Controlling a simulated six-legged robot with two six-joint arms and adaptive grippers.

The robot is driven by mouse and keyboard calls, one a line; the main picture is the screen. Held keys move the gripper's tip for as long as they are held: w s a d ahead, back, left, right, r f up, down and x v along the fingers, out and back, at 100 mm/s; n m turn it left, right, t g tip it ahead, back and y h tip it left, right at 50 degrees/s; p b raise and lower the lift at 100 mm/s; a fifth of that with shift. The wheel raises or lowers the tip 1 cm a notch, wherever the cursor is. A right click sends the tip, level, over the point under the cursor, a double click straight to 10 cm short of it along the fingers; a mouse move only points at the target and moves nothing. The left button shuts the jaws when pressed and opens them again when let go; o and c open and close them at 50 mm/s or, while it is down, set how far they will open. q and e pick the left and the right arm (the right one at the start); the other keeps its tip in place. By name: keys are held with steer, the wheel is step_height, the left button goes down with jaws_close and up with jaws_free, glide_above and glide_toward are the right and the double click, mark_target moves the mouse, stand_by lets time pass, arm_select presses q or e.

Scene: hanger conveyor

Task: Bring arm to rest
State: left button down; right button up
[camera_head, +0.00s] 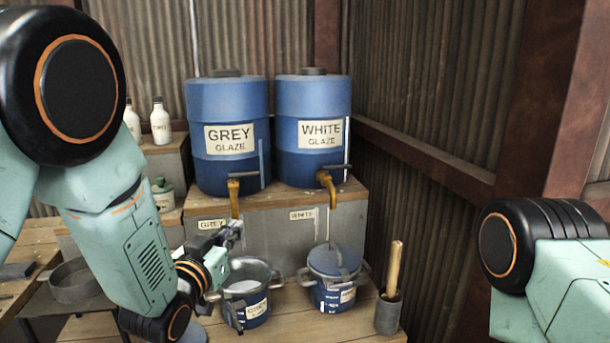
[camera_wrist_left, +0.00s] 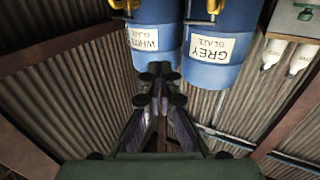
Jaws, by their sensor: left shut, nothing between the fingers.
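My left arm (camera_head: 130,245) comes in from the left in the head view. Its gripper (camera_head: 232,236) is shut and empty, just below the grey glaze tap (camera_head: 234,205) and above the open pot (camera_head: 257,312). I cannot tell whether it touches the tap. In the left wrist view the closed fingers (camera_wrist_left: 159,78) show in front of the blue drums, which appear upside down. Part of my right arm (camera_head: 550,262) shows at the right edge, and its gripper is out of view.
The grey glaze drum (camera_head: 229,165) and white glaze drum (camera_head: 314,160) stand on a shelf. A lidded pot (camera_head: 335,265) and a holder (camera_head: 388,313) with a wooden handle stand on the bench. White bottles (camera_head: 160,122) are at the left. Corrugated walls (camera_head: 440,90) close off the back and right.

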arm_select(q)
steer(key=s+a+f+n+g+y+b, duration=0.1)
steer(key=s+a+f+g, duration=0.15)
steer(key=s+f, duration=0.4)
steer(key=s+a+f+g+y+b, duration=0.15)
steer(key=s+f+g, duration=0.25)
steer(key=f, duration=0.6)
steer(key=s+a+f+n+g+y, duration=0.1)
steer(key=s+a+f+g, duration=0.3)
steer(key=f, duration=0.5)
steer(key=s+f+g+b, duration=0.2)
steer(key=s+f, duration=0.3)
steer(key=s, duration=0.4)
steer(key=s+f+n+g+b, duration=0.1)
steer(key=s+f+g+b, duration=0.1)
steer(key=s+f, duration=0.4)
steer(key=s+a+f+g+y+b, duration=0.1)
steer(key=s+f, duration=0.4)
steer(key=s, duration=0.9)
steer(key=shift+s+f+g+b, duration=0.2)
steer(key=shift+f+g+b, duration=0.2)
steer(key=shift+g, duration=0.55)
arm_select(e)
step_height(320, 180, down, 8)
arm_select(q)
steer(key=shift+w, duration=0.1)
arm_select(e)
steer(key=shift+a, duration=0.1)
